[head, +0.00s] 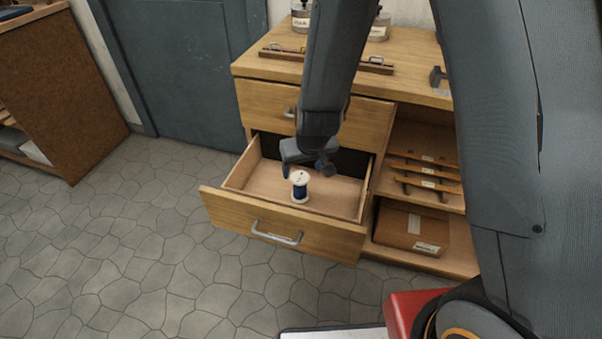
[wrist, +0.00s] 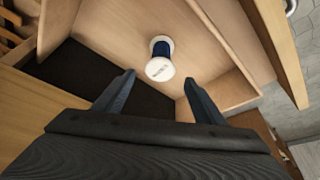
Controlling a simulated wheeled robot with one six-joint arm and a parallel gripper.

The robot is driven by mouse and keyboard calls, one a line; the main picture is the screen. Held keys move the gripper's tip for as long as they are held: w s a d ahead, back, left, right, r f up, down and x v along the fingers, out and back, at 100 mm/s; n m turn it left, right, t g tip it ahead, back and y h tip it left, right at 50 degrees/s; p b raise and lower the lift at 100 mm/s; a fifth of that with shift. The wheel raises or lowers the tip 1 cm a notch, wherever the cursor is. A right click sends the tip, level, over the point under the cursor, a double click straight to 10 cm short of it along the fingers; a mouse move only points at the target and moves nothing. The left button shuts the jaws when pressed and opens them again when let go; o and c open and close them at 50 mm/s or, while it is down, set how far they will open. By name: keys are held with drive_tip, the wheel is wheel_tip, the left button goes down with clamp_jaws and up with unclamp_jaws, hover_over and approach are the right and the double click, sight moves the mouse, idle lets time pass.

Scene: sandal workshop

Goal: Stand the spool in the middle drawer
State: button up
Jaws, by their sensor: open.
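The spool (head: 300,187), blue thread between white ends, stands upright on the floor of the pulled-out middle drawer (head: 283,235), near its front. It also shows in the wrist view (wrist: 161,60), seen from above with its white top toward me. My gripper (head: 308,170) is over the drawer, just above and behind the spool. In the wrist view my gripper (wrist: 160,92) has its two fingers spread apart, with nothing between them, and the spool is beyond the fingertips, apart from them.
The wooden cabinet (head: 400,85) has a shut upper drawer (head: 262,105). Its right side holds open shelves with a cardboard box (head: 411,230). A rail with handles (head: 375,67) and jars (head: 301,18) are on top. The stone floor (head: 120,255) to the left is clear.

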drive_tip(key=s+d+r+m+g+h+p, duration=0.1)
drive_tip(key=s+d+r+m+g, duration=0.3)
drive_tip(key=s+d+r, duration=1.3)
drive_tip(key=s+d, duration=0.2)
drive_tip(key=s, duration=0.1)
drive_tip(key=shift+d, duration=0.15)
drive_tip(key=shift+r+p, duration=0.1)
drive_tip(key=shift+p, duration=0.2)
drive_tip(key=a+p, duration=0.1)
drive_tip(key=a+r, duration=0.1)
drive_tip(key=a+n+p, duration=0.1)
drive_tip(key=shift+a+r+p, duration=0.1)
drive_tip(key=shift+r+p, duration=0.15)
drive_tip(key=shift+p, duration=0.05)
